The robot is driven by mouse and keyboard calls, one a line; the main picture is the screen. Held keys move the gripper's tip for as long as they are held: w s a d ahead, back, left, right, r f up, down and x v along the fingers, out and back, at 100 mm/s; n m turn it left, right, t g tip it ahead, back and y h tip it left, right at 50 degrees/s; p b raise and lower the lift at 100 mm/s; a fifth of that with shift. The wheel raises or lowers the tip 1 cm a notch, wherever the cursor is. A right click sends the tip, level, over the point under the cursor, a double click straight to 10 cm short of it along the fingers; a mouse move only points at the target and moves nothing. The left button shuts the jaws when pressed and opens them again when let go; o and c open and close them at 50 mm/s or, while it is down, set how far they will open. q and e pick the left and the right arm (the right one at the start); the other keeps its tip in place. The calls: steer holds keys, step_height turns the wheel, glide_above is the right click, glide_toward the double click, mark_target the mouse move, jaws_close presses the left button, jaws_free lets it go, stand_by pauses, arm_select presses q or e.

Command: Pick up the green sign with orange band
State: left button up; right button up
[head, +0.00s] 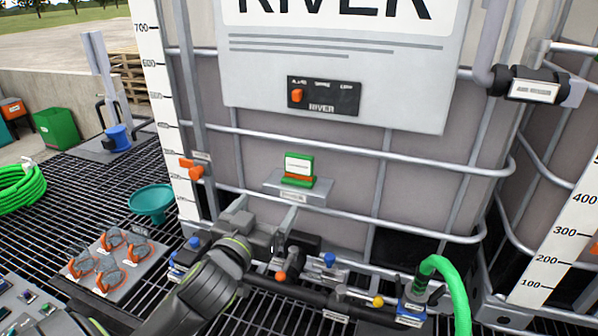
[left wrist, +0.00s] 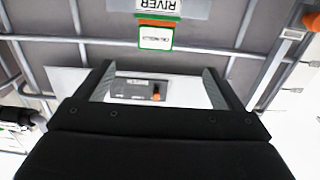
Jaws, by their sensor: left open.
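The green sign with orange band (head: 299,168) stands on a small grey shelf (head: 270,187) on the front of the big caged tote, with a white label on its face. In the left wrist view the sign (left wrist: 155,34) appears upside down, beyond the fingertips. My left gripper (head: 264,206) is open and empty, below and slightly left of the shelf in the head view. Its two fingers (left wrist: 157,68) are spread apart, and the sign is not between them. My right gripper is not in view.
A horizontal cage bar (head: 340,222) crosses the tote near my gripper. Valves with blue, orange and yellow knobs (head: 329,260) sit below right. An orange-handled fitting (head: 195,172) is left of the shelf. A dark panel with an orange knob (head: 323,96) is above the sign.

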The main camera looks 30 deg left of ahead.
arm_select(q)
steer(key=shift+d+b+x, duration=0.3)
steer(key=shift+b+x, duration=0.95)
steer(key=shift+b, duration=1.1)
steer(key=p, duration=0.3)
glide_toward(298, 168)
steer(key=x, duration=0.4)
steer(key=shift+w+a+f, duration=0.15)
steer(key=shift+w+a, duration=0.05)
steer(key=shift+a, duration=0.25)
steer(key=shift+w+a, duration=0.1)
steer(key=shift+w, duration=0.45)
steer(key=x, duration=0.1)
steer(key=p+x, duration=0.2)
steer(key=x, duration=0.1)
steer(key=shift+d+r, duration=0.3)
steer(key=shift+d, duration=0.05)
steer(key=shift+w+a+f, duration=0.15)
steer(key=shift+w, duration=0.55)
steer(key=c, duration=1.1)
